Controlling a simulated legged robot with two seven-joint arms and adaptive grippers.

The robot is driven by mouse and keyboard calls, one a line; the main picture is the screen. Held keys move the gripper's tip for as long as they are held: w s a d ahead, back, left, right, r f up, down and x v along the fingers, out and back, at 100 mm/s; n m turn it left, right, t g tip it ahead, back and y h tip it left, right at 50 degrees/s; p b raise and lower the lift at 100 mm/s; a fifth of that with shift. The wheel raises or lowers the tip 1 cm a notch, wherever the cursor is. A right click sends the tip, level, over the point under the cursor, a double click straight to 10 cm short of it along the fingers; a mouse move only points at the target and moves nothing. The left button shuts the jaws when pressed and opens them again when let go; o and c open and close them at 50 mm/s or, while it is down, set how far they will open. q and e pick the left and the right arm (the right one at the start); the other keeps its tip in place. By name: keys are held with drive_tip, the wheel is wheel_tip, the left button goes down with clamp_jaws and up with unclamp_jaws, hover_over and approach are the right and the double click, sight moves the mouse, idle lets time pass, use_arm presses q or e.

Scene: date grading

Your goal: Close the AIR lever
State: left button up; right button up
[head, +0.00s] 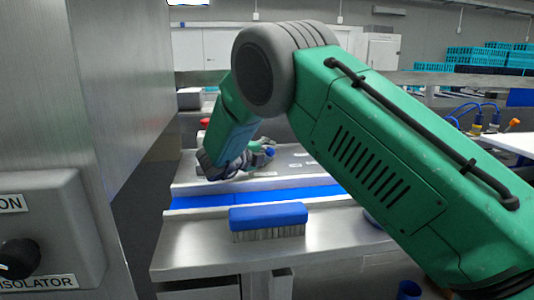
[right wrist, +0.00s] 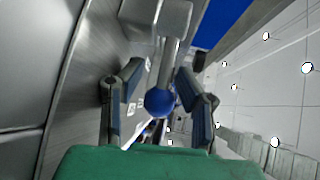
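A lever with a blue ball knob (right wrist: 159,102) on a grey rod (right wrist: 174,55) shows in the right wrist view. My right gripper (right wrist: 158,70) has one finger on each side of the knob, with a small gap visible on both sides, so it looks open. In the head view my right gripper (head: 238,164) is low over the steel bench panel, and a blue knob (head: 270,152) shows just right of it. I cannot read a label on the lever. My left gripper is not in view.
A blue-backed brush (head: 268,216) lies on the steel bench (head: 195,245) in front of a blue strip (head: 315,195). A steel cabinet with an isolator switch (head: 20,258) stands close on the left. A red knob (head: 204,122) shows behind my arm.

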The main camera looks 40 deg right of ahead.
drive_tip(key=shift+s+a, duration=0.1)
drive_tip(key=shift+a, duration=0.2)
drive_tip(key=v, duration=1.1)
drive_tip(key=shift+a+r, duration=0.1)
drive_tip(key=shift+a, duration=0.2)
drive_tip(key=shift+d, duration=0.1)
